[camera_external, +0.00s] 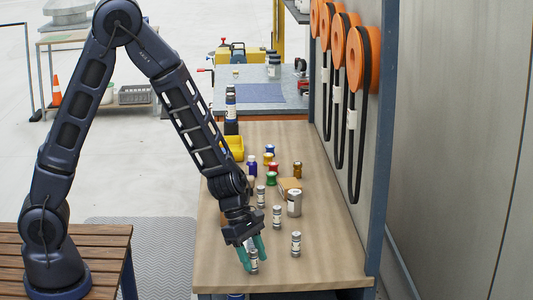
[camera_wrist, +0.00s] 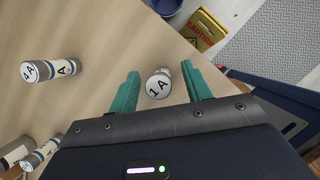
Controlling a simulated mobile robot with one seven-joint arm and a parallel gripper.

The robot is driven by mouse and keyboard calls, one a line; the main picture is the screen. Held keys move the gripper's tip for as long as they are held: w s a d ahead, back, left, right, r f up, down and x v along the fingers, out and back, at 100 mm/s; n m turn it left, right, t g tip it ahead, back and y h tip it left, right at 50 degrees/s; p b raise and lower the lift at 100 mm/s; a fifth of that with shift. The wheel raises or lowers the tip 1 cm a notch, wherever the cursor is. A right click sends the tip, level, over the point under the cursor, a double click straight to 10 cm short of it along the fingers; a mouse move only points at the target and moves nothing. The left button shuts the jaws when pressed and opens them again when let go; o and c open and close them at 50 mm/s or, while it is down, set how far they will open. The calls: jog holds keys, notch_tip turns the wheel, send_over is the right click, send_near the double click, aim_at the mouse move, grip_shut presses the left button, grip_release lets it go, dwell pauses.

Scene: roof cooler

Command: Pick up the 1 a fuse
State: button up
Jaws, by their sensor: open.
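The 1 A fuse (camera_wrist: 158,85) is a small silver-grey cylinder with "1 A" on its white top. In the wrist view it stands between the teal fingertips of my gripper (camera_wrist: 160,88), with a gap on each side. The external view shows my gripper (camera_external: 252,253) pointing down at the bench's near left, with the fuse (camera_external: 254,266) beside the fingers and partly hidden by them. My gripper is open and not holding it. A fuse marked 4 A (camera_wrist: 50,70) stands to the left in the wrist view.
Similar grey cylinders (camera_external: 296,243) (camera_external: 277,216) stand on the wooden bench (camera_external: 335,258) to the right and behind. A wider can (camera_external: 294,203) and several coloured small fuses are farther back. The bench's front right is clear. A blue post (camera_external: 384,150) borders the right side.

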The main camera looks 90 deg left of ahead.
jog(key=shift+x, duration=0.85)
grip_shut()
jog(key=shift+r, duration=0.1)
